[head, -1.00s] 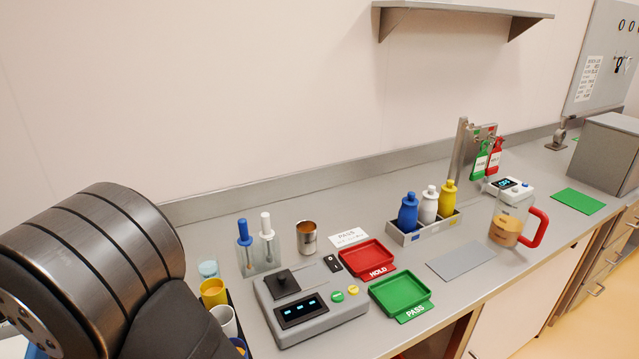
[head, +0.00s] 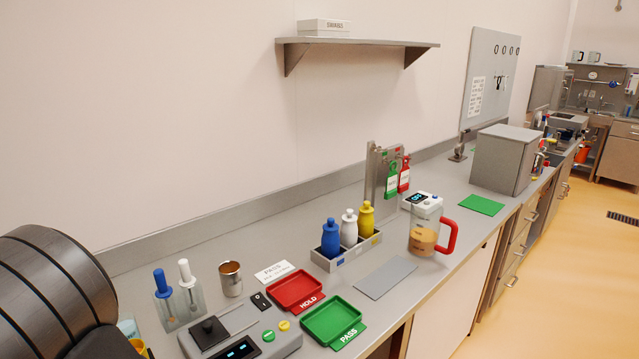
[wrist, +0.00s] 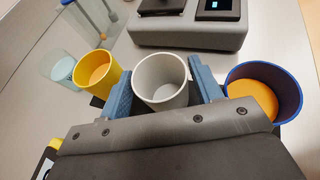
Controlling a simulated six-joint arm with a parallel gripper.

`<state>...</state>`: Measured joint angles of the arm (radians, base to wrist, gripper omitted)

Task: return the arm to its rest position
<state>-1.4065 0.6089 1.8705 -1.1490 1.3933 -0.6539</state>
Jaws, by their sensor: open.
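My gripper (wrist: 163,88) shows in the wrist view with its two blue fingers apart. A pale grey, empty-looking cup (wrist: 161,82) stands upright between the fingers; I cannot tell whether either finger touches it. In the head view only a dark, banded part of my arm shows at the lower left, and the gripper is out of that picture.
A yellow cup (wrist: 98,72) and a clear cup (wrist: 60,70) stand left of the gripper, and a blue cup (wrist: 262,92) with orange contents stands right. A grey device (head: 240,338), red tray (head: 296,288), green tray (head: 332,318) and bottle rack (head: 345,252) occupy the bench.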

